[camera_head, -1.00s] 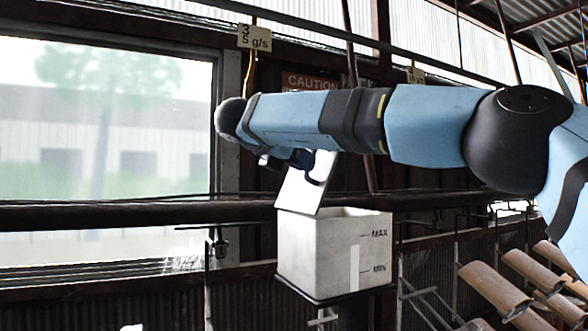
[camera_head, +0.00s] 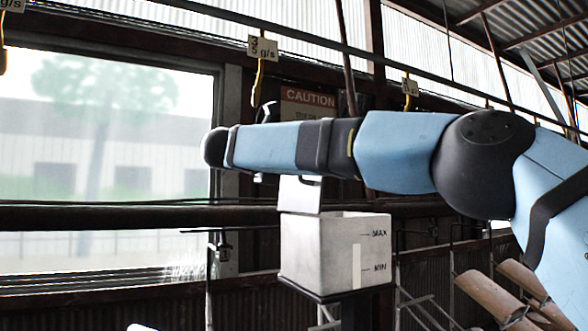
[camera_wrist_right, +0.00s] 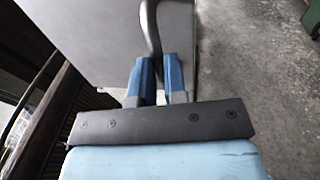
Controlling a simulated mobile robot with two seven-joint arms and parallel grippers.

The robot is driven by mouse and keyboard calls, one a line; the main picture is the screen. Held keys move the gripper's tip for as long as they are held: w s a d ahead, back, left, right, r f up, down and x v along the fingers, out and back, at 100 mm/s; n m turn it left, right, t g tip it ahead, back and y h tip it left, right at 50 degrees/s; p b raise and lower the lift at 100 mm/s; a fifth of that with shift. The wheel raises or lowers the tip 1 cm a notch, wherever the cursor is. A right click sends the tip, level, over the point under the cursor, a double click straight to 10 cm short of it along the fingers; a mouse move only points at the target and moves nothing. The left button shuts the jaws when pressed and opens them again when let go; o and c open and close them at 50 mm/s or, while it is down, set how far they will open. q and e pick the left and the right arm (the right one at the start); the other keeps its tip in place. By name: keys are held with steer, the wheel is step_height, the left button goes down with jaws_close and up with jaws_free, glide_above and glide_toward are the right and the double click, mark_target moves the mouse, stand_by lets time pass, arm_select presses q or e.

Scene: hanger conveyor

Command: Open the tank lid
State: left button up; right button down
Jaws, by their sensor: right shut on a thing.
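The tank (camera_head: 318,252) is a white open-topped box with MAX and MIN marks, standing on a dark support in the middle of the head view. Its lid (camera_head: 299,196) is a light plate standing up steeply at the left rear of the tank, its upper part hidden behind my right arm. In the right wrist view, my right gripper (camera_wrist_right: 156,75) has its blue fingers shut on the dark curved handle (camera_wrist_right: 151,28) in front of the grey lid (camera_wrist_right: 105,38). In the head view the fingers are hidden behind the arm. My left gripper is not in view.
My right arm crosses above the tank from the right. Hanging tags (camera_head: 262,48) line an overhead rail. A caution sign (camera_head: 308,98) is behind the arm. A dark horizontal beam (camera_head: 110,216) runs behind the tank, and tan rolls (camera_head: 490,296) stand at the lower right.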

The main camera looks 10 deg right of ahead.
steer(key=shift+a+f, duration=0.1)
steer(key=shift+f, duration=0.1)
steer(key=c, duration=1.2)
jaws_free()
steer(key=shift+r, duration=0.1)
steer(key=shift+o, duration=0.2)
steer(key=b+v, duration=0.2)
steer(key=v, duration=1.1)
steer(key=shift+s+a, duration=0.3)
steer(key=shift+r, duration=0.1)
